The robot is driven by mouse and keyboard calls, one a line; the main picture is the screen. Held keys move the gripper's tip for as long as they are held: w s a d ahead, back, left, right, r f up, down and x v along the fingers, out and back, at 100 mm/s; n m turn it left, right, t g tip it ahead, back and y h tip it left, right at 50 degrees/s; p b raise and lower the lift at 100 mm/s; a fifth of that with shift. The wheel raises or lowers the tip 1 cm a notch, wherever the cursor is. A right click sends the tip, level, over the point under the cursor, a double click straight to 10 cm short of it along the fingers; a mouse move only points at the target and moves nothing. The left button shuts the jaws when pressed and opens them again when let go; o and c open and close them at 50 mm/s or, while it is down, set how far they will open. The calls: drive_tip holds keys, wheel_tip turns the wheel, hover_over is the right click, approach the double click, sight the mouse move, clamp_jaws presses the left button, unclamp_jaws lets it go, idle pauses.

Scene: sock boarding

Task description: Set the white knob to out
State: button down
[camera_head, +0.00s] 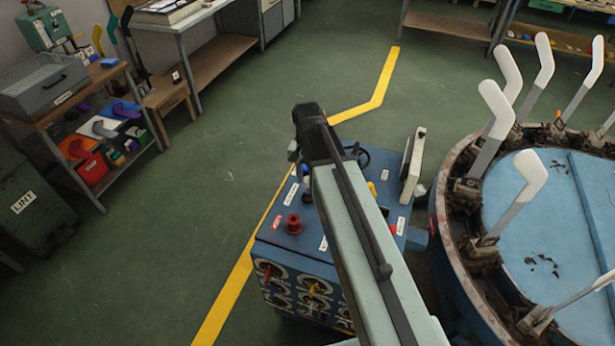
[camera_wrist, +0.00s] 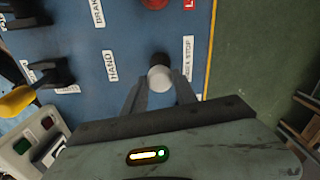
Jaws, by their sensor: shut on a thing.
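The white knob (camera_wrist: 160,78) is a small round cap on a dark stem, standing up from the blue control panel (camera_wrist: 130,65) in the wrist view. My gripper (camera_wrist: 160,90) has a finger on each side of it and is shut on the knob. A label ending in "STOP" (camera_wrist: 188,59) is right of the knob, and a "HAND" label (camera_wrist: 110,66) is left of it. In the head view my arm hides the knob and my fingers above the blue console (camera_head: 283,240). No marking reading "out" can be made out.
A red button (camera_head: 293,224) stands on the console top. Black levers (camera_wrist: 52,74) and a yellow-tipped lever (camera_wrist: 18,101) are left of my gripper in the wrist view. The round boarding machine (camera_head: 455,260) with upright white forms is close on the right. Green floor is open on the left.

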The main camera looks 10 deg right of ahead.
sight(308, 180)
drive_tip(key=c, duration=1)
unclamp_jaws()
drive_tip(key=shift+o, duration=0.2)
wheel_tip(308, 180, up, 8)
drive_tip(key=p, duration=0.8)
drive_tip(key=shift+r, duration=0.1)
drive_tip(key=shift+s+f+b, duration=0.35)
drive_tip(key=shift+b, duration=0.05)
drive_tip(key=s+n, duration=0.5)
drive_tip(key=s, duration=0.3)
drive_tip(key=shift+d+f, duration=0.15)
drive_tip(key=shift+f, duration=0.05)
